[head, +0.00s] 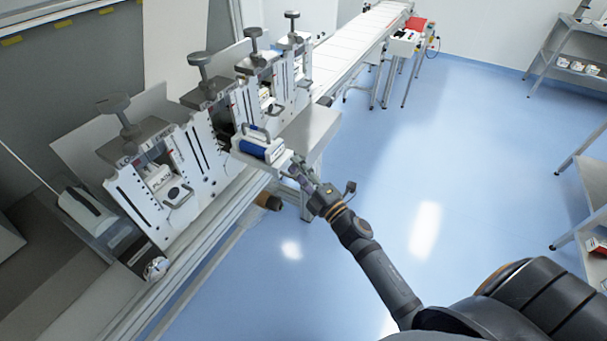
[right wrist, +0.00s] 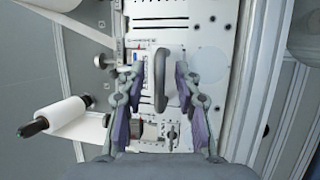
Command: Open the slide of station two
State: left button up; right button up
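Several white stations with grey knobs stand in a row along the machine. At the second station from the near end (head: 208,102), a white slide (head: 268,163) sticks out toward the aisle and carries a blue cylinder (head: 258,149) and a metal handle. My right gripper (head: 294,168) is at the outer end of this slide. In the right wrist view, my right gripper (right wrist: 159,78) is open, its fingers on either side of a grey looped handle (right wrist: 160,82) on a white panel. Whether a finger touches the handle cannot be told. My left gripper is not in view.
The nearest station (head: 155,180) stands at the lower left. A grey plate (head: 312,128) lies just beyond the slide. A conveyor (head: 345,50) runs to the back. The blue floor (head: 470,170) to the right is clear, with shelves at the right edge.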

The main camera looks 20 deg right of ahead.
jog(key=v, duration=1.2)
jog(key=s+d+f+m+g+h, duration=0.2)
jog(key=s+d+f+m+g, duration=0.15)
jog(key=f, duration=0.85)
jog(key=s+d+f+m+g+h, duration=0.2)
jog(key=d+f+m+g, duration=0.15)
jog(key=f, duration=0.85)
jog(key=s+d+f+m+g+h, duration=0.2)
jog(key=s+f+m, duration=0.15)
jog(key=f, duration=0.85)
jog(key=s+a+f+m+g, duration=0.2)
jog(key=s+f+m+g, duration=0.2)
jog(key=s+f, duration=0.4)
jog(key=s+a+f+m+g, duration=0.2)
jog(key=s+f+m+g, duration=0.3)
jog(key=s+f, duration=0.4)
jog(key=s, duration=0.7)
jog(key=shift+f, duration=0.2)
